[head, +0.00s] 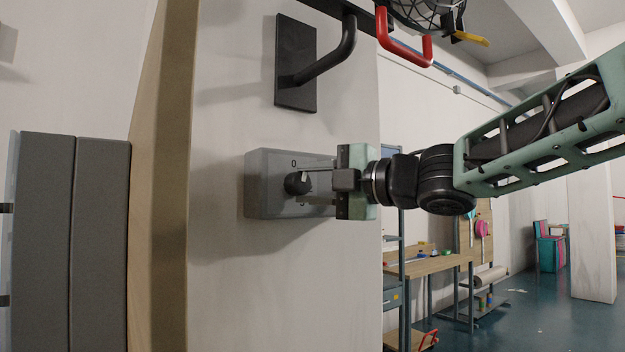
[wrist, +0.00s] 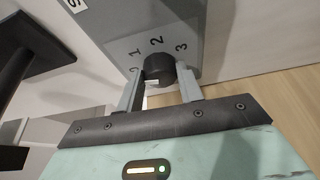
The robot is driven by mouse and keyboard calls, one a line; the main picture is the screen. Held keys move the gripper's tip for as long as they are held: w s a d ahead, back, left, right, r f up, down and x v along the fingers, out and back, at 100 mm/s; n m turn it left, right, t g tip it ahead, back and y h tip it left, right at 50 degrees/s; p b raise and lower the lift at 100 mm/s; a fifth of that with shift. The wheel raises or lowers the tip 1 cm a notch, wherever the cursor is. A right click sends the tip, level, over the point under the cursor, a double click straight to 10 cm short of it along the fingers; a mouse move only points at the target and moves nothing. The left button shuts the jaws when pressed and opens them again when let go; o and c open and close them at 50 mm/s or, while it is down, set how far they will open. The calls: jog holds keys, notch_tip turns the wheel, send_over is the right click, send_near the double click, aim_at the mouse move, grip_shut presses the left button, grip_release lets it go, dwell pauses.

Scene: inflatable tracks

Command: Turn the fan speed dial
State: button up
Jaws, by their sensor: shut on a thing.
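The fan speed dial is a black round knob (head: 297,183) on the front of a grey wall box (head: 262,200) in the head view. In the wrist view the knob (wrist: 159,68) sits below the printed marks 1, 2 and 3 on the grey face (wrist: 185,25). A mark that looks like 0 is at its left, partly hidden. A small white mark shows on the knob's near edge. My gripper (head: 312,184) reaches the box from the right. In the wrist view its two fingers (wrist: 161,85) are around the knob, one on each side, and shut on it.
A black bracket with a bent arm (head: 297,65) is on the wall above the box. A red handle (head: 405,45) and part of a fan (head: 425,12) are at the top. A wooden post (head: 160,180) stands left. A workbench (head: 425,265) is farther back right.

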jog(key=shift+r+n+g+h+p, duration=0.15)
jog(key=shift+n+g+h+p, duration=0.25)
jog(key=shift+n, duration=0.7)
jog(key=o, duration=1)
jog(key=b+v, duration=0.3)
jog(key=v, duration=1.4)
jog(key=shift+s+d, duration=0.15)
